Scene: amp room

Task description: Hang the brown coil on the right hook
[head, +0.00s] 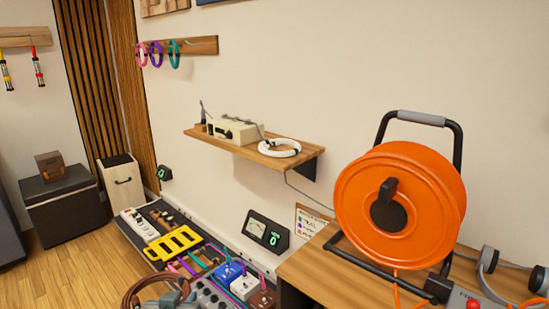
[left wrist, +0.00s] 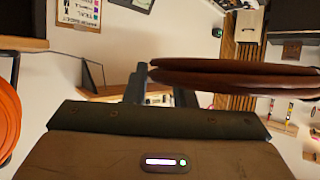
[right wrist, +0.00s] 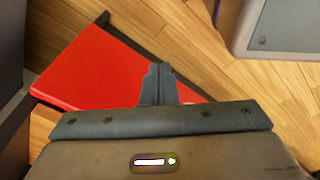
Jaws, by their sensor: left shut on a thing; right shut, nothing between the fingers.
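The brown coil (head: 135,290) is at the bottom edge of the head view, partly cut off. My left gripper (head: 178,297) is shut on it. In the left wrist view the coil (left wrist: 240,76) shows nearly edge-on, reaching right from the fingers. The wooden hook rail (head: 207,45) is on the wall at the upper left, well above and beyond the gripper. A pink coil (head: 140,55), a purple coil (head: 156,54) and a teal coil (head: 174,55) hang on it. The right hook (head: 190,43) looks bare. My right gripper (right wrist: 158,77) is shut and empty, only in its wrist view.
A wall shelf (head: 253,148) holds a beige device and a white coil (head: 279,148). Pedals and a yellow unit (head: 173,244) lie below the wall. An orange cable reel (head: 400,205) stands on the desk (head: 330,285) at right. The wall between rail and shelf is clear.

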